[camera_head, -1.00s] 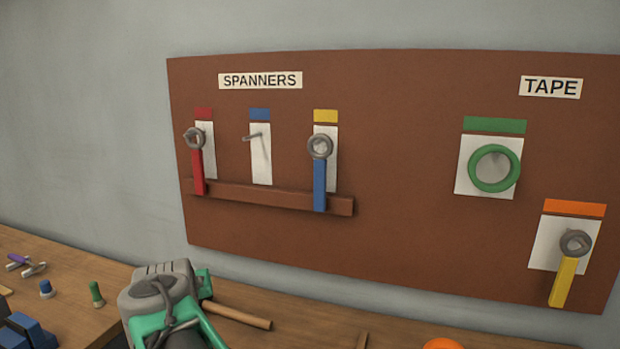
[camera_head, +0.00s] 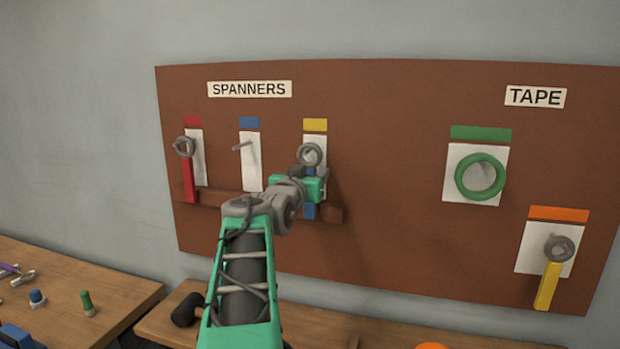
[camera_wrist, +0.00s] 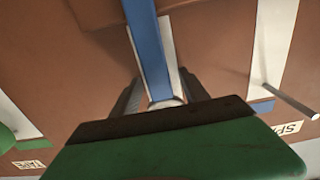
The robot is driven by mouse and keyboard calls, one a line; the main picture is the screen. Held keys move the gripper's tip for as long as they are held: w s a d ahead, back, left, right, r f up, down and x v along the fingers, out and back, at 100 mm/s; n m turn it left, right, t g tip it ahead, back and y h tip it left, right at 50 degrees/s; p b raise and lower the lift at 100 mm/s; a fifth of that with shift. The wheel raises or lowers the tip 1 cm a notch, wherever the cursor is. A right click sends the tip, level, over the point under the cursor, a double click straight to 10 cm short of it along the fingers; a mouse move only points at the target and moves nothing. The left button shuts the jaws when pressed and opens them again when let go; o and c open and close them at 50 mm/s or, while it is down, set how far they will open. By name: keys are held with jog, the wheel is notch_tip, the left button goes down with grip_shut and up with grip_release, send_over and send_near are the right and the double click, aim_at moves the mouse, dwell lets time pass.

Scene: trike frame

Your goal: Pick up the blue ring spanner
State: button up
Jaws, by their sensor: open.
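The blue ring spanner (camera_head: 309,211) hangs on the board under the yellow label, its grey ring at the top and its blue handle pointing down. My gripper (camera_head: 312,175) is at the upper handle, just below the ring, and hides part of it. In the wrist view the blue handle (camera_wrist: 149,45) runs between the two grey fingers of my open gripper (camera_wrist: 158,88). Whether either finger touches it I cannot tell.
A red spanner (camera_head: 189,180) hangs at the left. The peg (camera_head: 242,146) under the blue label is empty. A wooden ledge (camera_head: 335,213) runs behind the handles. Green tape (camera_head: 460,176) and a yellow spanner (camera_head: 547,286) hang at the right. A workbench (camera_head: 70,280) is below.

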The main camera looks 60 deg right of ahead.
jog(key=shift+a, duration=0.1)
jog(key=shift+c, duration=0.4)
grip_shut()
